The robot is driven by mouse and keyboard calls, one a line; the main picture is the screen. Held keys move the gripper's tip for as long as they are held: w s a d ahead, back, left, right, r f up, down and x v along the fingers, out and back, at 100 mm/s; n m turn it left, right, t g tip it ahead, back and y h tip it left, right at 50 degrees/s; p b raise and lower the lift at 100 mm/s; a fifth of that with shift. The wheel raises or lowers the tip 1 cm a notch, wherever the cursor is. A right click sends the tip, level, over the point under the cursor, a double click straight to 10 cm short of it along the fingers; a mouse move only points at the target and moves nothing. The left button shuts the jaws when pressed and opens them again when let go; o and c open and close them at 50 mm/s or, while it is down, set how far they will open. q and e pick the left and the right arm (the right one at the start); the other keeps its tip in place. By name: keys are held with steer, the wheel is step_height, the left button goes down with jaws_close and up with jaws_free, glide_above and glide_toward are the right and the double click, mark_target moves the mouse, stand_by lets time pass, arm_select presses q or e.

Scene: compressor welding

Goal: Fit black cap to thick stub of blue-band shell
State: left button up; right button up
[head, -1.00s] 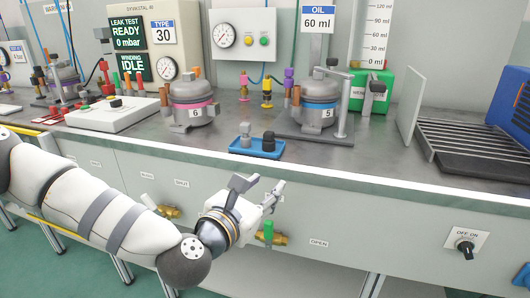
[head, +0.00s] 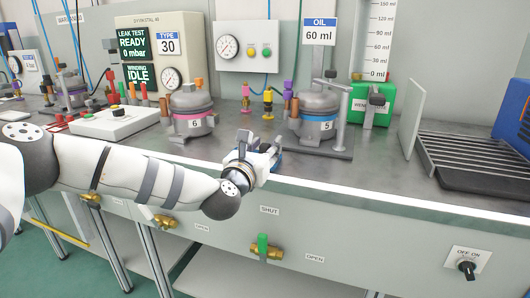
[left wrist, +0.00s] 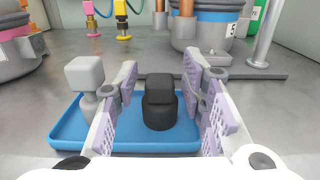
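The black cap (left wrist: 160,105) stands upright in the small blue tray (left wrist: 75,140) in the left wrist view. My left gripper (head: 262,144) is open above the tray. In the left wrist view its two fingers stand on either side of the black cap, with gaps visible between them and the cap. The blue-band shell (head: 318,122), marked 5, stands upright behind the gripper and slightly right. My right gripper is out of view.
A grey capped piece (left wrist: 86,85) stands in the tray left of the black cap, close to the left finger. The pink-band shell (head: 190,115), marked 6, is at the left. A grey upright panel (head: 411,118) and dark rack (head: 470,155) are at the right.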

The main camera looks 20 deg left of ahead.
mark_target(265, 144)
arm_select(q)
steer(key=c, duration=0.7)
steer(key=shift+o, duration=0.2)
steer(key=shift+r, duration=0.3)
step_height(265, 144, up, 3)
steer(key=shift+f, duration=0.15)
steer(key=s+a+r+p, duration=0.2)
steer(key=s+a+r, duration=0.2)
steer(key=s+r, duration=0.5)
steer(key=s, duration=0.4)
steer(key=shift+s+r, duration=0.25)
steer(key=shift+r, duration=0.1)
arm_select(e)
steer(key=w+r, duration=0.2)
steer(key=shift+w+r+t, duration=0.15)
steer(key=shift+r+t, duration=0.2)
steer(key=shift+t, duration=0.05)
